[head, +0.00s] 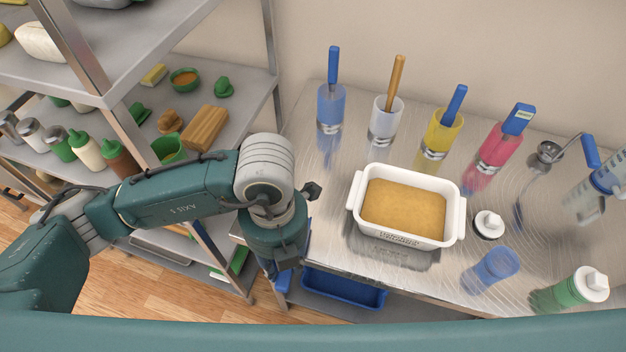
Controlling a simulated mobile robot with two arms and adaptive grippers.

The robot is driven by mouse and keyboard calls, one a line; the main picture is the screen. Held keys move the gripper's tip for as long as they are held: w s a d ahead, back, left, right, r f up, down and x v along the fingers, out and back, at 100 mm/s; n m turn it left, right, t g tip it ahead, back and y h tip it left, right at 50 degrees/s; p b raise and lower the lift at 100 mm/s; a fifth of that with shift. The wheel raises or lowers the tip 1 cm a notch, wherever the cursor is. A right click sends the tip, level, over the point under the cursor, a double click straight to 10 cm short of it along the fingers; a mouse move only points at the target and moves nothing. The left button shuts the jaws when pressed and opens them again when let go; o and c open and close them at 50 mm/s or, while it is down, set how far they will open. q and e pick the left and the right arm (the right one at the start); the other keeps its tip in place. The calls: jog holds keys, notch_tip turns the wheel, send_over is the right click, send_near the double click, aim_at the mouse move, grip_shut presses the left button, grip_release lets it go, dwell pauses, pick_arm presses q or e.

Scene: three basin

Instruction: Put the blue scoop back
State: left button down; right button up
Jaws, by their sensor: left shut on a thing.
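My left gripper (277,264) hangs at the table's front left corner, pointing down, seen from above. It is shut on a blue thing, which I take to be the blue scoop (283,281). Only small blue parts of it show beside and below the gripper, and its shape is mostly hidden by my wrist. My right gripper is out of view.
A white dish (456,229) of yellow-brown food stands mid-table. Behind it are blue (331,105), clear (384,122), yellow (441,135) and red (497,152) cups holding tools. A blue-handled metal ladle (547,154) is at right. A blue bin (343,290) sits below. Shelving (185,75) stands left.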

pick_arm(q)
jog(key=w+d+n+p, duration=0.1)
jog(key=w+d+n, duration=0.1)
jog(key=w, duration=0.1)
jog(key=w+d+n+p, duration=0.2)
jog(key=w+d+n, duration=0.1)
jog(key=w, duration=0.1)
jog(key=w+d+n+p, duration=0.1)
jog(key=w+d+n, duration=0.1)
jog(key=w, duration=0.1)
jog(key=shift+w+d+f+h+p, duration=0.2)
jog(key=shift+f+h+p, duration=0.1)
jog(key=shift+p, duration=0.1)
jog(key=shift+w+d, duration=0.15)
jog(key=shift+w, duration=0.35)
jog(key=w, duration=0.1)
jog(key=w+d+p, duration=0.1)
jog(key=w, duration=0.1)
jog(key=shift+w, duration=0.15)
jog(key=shift+f+p, duration=0.45)
jog(key=shift+p, duration=0.25)
jog(key=shift+d+f, duration=0.1)
jog(key=shift+f, duration=0.25)
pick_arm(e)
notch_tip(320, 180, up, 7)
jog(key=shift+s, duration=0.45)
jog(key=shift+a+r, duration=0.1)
